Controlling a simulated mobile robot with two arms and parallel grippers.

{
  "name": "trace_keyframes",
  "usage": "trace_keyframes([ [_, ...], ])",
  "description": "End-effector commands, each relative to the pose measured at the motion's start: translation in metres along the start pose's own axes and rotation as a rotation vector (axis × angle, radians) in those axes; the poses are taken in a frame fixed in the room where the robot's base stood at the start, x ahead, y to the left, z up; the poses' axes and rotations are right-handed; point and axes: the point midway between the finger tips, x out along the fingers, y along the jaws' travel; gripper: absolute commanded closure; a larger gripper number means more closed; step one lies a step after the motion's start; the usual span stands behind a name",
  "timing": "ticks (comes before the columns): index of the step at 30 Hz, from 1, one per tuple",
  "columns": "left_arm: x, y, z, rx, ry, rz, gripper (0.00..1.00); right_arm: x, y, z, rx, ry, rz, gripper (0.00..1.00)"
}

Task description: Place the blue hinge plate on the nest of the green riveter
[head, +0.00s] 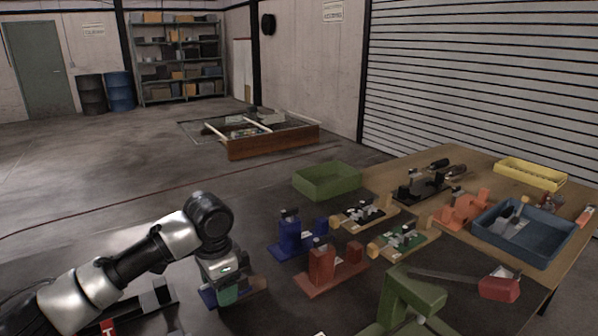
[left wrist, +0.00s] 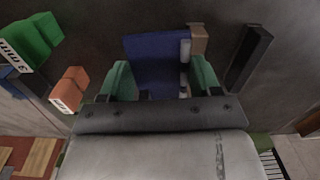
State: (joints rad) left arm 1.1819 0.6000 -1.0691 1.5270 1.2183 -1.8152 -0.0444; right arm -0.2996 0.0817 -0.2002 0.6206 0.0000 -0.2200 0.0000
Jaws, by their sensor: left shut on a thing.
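My left gripper (head: 228,296) points down at the lower middle of the head view, left of the red fixture. Its green fingertips (left wrist: 162,82) are shut on the blue hinge plate (left wrist: 155,58), which has a pale strip and a tan block at its right side in the left wrist view. In the head view the plate (head: 207,298) shows partly beside the fingers; the rest is hidden. I cannot tell its height above the surface. A green machine, apparently the riveter (head: 412,292), stands at the bottom edge, right of the gripper and partly cut off. I cannot make out its nest. My right gripper is not in view.
A blue fixture (head: 290,236) and a red fixture (head: 322,270) stand between gripper and riveter. Behind are a green tray (head: 327,180), small clamp boards, a blue bin (head: 540,246) and a yellow tray (head: 530,173). A red-ended grey bar (head: 499,286) lies right of the riveter.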

Motion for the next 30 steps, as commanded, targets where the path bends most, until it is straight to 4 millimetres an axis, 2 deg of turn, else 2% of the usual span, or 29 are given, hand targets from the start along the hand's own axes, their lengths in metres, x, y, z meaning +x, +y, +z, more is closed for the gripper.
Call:
trace_keyframes([
  [5,0.011,0.026,0.025,-0.197,0.002,-0.022,0.7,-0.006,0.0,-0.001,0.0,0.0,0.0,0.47],
  [18,0.036,0.116,0.099,-0.722,0.002,-0.005,0.7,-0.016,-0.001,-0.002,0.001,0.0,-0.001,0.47],
  [24,0.039,0.135,0.115,-0.828,-0.004,0.009,0.7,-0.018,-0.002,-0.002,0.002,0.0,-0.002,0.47],
  [30,0.026,0.137,0.117,-0.848,-0.005,0.011,0.7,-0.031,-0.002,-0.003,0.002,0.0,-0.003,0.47],
])
